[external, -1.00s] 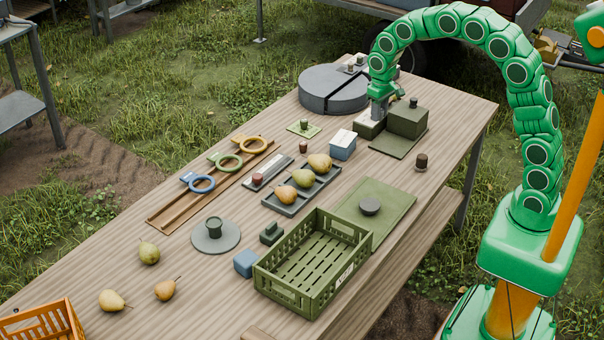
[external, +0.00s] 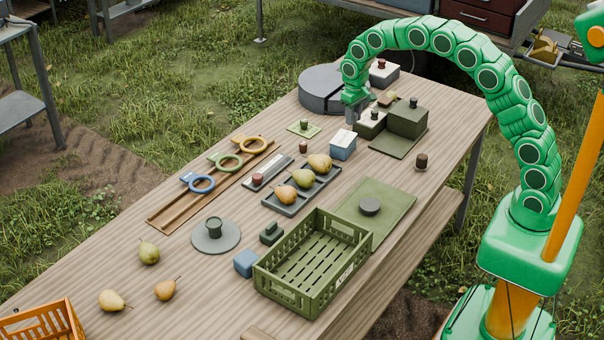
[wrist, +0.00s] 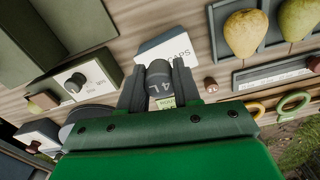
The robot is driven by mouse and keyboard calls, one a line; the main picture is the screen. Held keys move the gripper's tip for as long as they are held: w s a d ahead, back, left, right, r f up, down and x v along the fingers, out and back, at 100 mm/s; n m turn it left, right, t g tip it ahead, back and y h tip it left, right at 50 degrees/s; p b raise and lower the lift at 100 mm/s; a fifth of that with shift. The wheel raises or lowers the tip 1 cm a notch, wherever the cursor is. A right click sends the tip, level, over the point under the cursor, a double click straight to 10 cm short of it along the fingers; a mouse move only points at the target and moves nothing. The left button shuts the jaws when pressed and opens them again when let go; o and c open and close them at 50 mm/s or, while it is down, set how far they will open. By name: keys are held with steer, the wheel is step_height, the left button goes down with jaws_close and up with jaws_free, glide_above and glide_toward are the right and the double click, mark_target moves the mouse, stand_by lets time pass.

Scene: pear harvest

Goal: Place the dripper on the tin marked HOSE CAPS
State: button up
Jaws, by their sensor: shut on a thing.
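My gripper (external: 353,116) is over the far half of the table, left of the green tin. In the wrist view, its two fingers (wrist: 159,68) are shut on a dark grey dripper (wrist: 159,83) marked 4L. The arm hides the dripper in the external view. A blue tin with a white top (external: 343,144) stands just in front; in the wrist view its lettering (wrist: 167,46) is only partly legible. A green tin with a white label and dark knob (external: 371,124) is beside the gripper. A white-topped tin with a red knob (external: 382,73) stands farther back. I cannot read HOSE CAPS on any tin.
A grey round block (external: 322,98) lies behind the gripper. A larger green box (external: 407,119) stands to the right. A pear tray (external: 276,202), a green crate (external: 262,275) and a rack with rings (external: 166,214) lie nearer. Bare wood shows right of the blue tin.

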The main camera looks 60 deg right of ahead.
glide_above(343, 137)
steer(key=shift+a+f, duration=0.1)
steer(key=shift+f, duration=2.2)
steer(key=shift+s+f, duration=0.15)
steer(key=shift+f, duration=1.3)
steer(key=o, duration=1)
